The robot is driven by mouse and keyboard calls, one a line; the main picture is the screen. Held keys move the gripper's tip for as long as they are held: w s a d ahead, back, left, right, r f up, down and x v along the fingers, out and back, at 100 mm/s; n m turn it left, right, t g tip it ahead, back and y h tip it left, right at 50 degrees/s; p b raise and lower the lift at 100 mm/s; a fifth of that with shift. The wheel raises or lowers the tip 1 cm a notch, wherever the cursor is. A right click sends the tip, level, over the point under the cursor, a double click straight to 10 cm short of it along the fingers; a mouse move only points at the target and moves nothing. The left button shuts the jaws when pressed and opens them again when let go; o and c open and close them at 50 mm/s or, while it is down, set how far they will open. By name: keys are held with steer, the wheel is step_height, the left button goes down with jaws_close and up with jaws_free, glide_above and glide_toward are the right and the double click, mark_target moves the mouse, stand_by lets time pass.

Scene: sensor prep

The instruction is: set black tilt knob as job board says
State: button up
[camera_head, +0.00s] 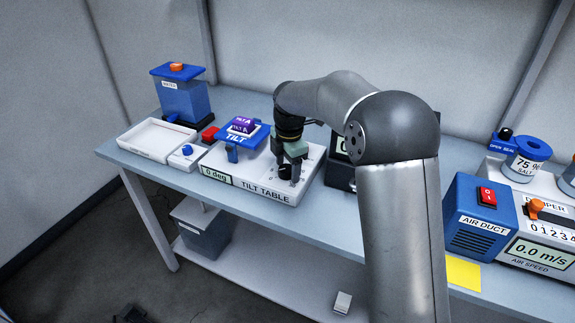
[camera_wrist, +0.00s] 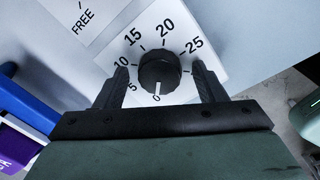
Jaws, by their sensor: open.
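The black tilt knob (camera_wrist: 160,72) sits on a white dial plate of the tilt table in the wrist view. Its white pointer line is at the 0 mark; marks 10, 15, 20 and 25 also show. My gripper (camera_wrist: 162,84) is open, with one finger on each side of the knob; I cannot tell whether the fingers touch it. In the head view the knob (camera_head: 285,172) is under my gripper (camera_head: 290,170) at the front right of the tilt table (camera_head: 235,183). The table's display (camera_head: 217,176) reads 0 deg. No job board can be made out.
A blue tilt platform (camera_head: 240,134) holds a purple item labelled TILT A. A white tray (camera_head: 157,140) and a blue water tank (camera_head: 183,97) stand to the left. The blue air duct box (camera_head: 480,225) and a yellow note (camera_head: 463,273) are at the right.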

steer(key=c, duration=1)
